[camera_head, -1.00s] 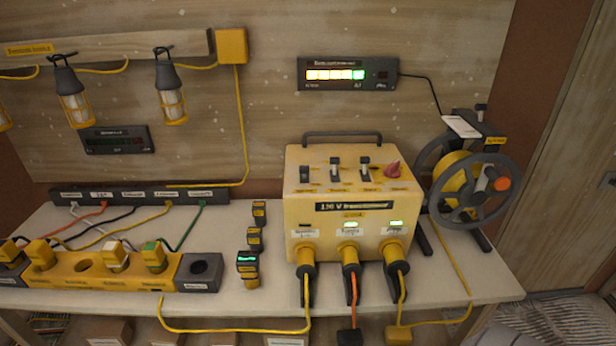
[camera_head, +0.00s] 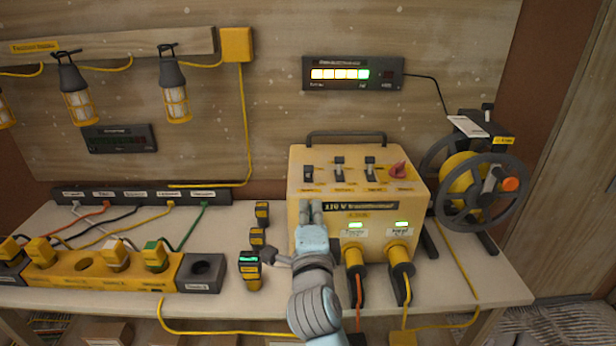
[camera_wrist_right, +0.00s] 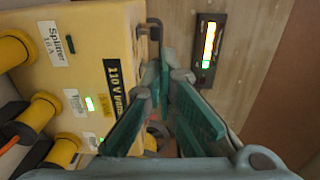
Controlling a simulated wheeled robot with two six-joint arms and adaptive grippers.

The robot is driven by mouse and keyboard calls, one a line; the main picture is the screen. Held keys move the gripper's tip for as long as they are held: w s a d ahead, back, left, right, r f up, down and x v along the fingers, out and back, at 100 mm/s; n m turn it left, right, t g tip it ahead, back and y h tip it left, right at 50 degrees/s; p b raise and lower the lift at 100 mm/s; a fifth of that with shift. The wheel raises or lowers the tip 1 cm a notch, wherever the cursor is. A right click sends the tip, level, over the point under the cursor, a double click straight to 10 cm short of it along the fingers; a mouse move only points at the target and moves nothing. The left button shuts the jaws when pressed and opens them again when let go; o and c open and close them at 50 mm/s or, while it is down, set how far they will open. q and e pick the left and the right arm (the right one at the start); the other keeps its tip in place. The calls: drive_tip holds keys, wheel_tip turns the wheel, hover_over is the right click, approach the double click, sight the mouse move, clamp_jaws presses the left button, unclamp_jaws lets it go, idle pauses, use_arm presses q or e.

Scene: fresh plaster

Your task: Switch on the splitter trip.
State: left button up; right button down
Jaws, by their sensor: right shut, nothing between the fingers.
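The yellow transformer box (camera_head: 338,243) stands on the bench, and its sloped top carries three dark toggles and a red knob (camera_head: 397,170). The leftmost toggle (camera_head: 308,173) sits lower than the middle toggle (camera_head: 339,163) and the right toggle (camera_head: 370,164). In the right wrist view, the Splitter label (camera_wrist_right: 54,43) has a dark lamp (camera_wrist_right: 70,45) beside it, while the other two lamps are lit green. My right gripper (camera_head: 311,208) is shut and empty, in front of the box's upper left face below the leftmost toggle. My left gripper is out of view.
A cable reel (camera_head: 468,182) stands right of the box. Small yellow-black plugs (camera_head: 262,213) stand left of it, near my right wrist. A yellow socket strip (camera_head: 95,272) lies further left. A lit display (camera_head: 352,74) hangs behind. A handle (camera_head: 346,137) rises behind the toggles.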

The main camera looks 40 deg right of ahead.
drive_tip(key=p, duration=0.3)
approach(308, 169)
drive_tip(key=x, duration=0.7)
